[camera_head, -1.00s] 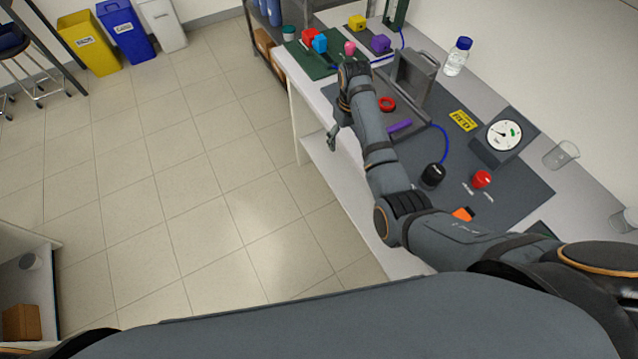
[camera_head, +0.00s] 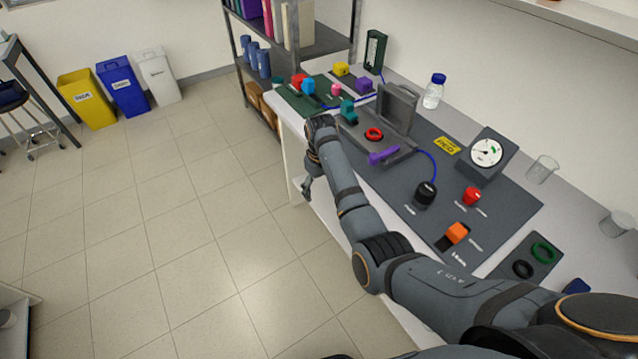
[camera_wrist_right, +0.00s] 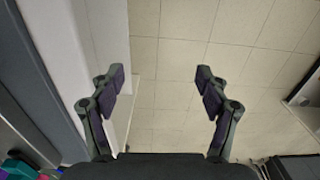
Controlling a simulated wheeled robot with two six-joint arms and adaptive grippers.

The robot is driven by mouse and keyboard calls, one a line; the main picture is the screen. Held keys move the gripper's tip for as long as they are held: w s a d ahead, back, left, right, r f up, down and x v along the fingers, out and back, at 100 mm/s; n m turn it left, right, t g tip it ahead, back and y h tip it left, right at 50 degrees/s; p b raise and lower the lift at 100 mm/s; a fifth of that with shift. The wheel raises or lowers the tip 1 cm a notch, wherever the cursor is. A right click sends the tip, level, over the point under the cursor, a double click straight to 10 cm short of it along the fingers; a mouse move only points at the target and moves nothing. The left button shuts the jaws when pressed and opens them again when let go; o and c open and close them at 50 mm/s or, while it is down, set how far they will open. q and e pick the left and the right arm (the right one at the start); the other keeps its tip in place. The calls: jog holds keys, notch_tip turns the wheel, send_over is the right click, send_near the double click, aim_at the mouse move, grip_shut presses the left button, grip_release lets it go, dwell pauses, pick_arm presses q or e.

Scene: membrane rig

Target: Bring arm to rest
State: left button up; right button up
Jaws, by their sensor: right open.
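My right arm (camera_head: 350,205) reaches from the lower right along the front edge of the bench. My right gripper (camera_head: 307,188) hangs off the bench's front edge, in front of its white side. In the right wrist view its two fingers (camera_wrist_right: 160,78) are spread wide, with nothing between them but floor tiles behind. The membrane rig (camera_head: 385,152) on the bench has a raised grey lid, a red ring (camera_head: 374,134) and a purple handle (camera_head: 384,155). My left gripper is not in view.
The bench holds a gauge (camera_head: 487,153), a black knob (camera_head: 425,195), a red knob (camera_head: 472,196), an orange switch (camera_head: 457,233), a bottle (camera_head: 434,92) and a beaker (camera_head: 542,170). Coloured blocks lie at the far end. A shelf (camera_head: 300,45) stands beyond.

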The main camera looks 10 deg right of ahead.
jog(key=shift+s, duration=0.1)
jog(key=s+d+f+m, duration=0.1)
jog(key=s+d+f, duration=0.1)
jog(key=s+f, duration=0.7)
jog(key=s+d+f+m, duration=0.1)
jog(key=s+d+f, duration=0.3)
jog(key=f, duration=0.9)
jog(key=s+d+f, duration=0.1)
jog(key=s+f, duration=0.7)
jog(key=f, duration=0.3)
jog(key=s+d+f, duration=0.2)
jog(key=s+f, duration=0.1)
jog(key=s, duration=0.6)
jog(key=s+d+f+m, duration=0.1)
jog(key=s+d+f, duration=0.2)
jog(key=s, duration=0.6)
jog(key=s+d+f+m+t, duration=0.1)
jog(key=s+d+f, duration=0.1)
jog(key=s, duration=0.7)
jog(key=shift+s+d+f+h, duration=0.15)
jog(key=shift+s+f+h, duration=0.2)
jog(key=shift+f, duration=0.4)
jog(key=shift+w, duration=0.1)
jog(key=shift+c, duration=0.4)
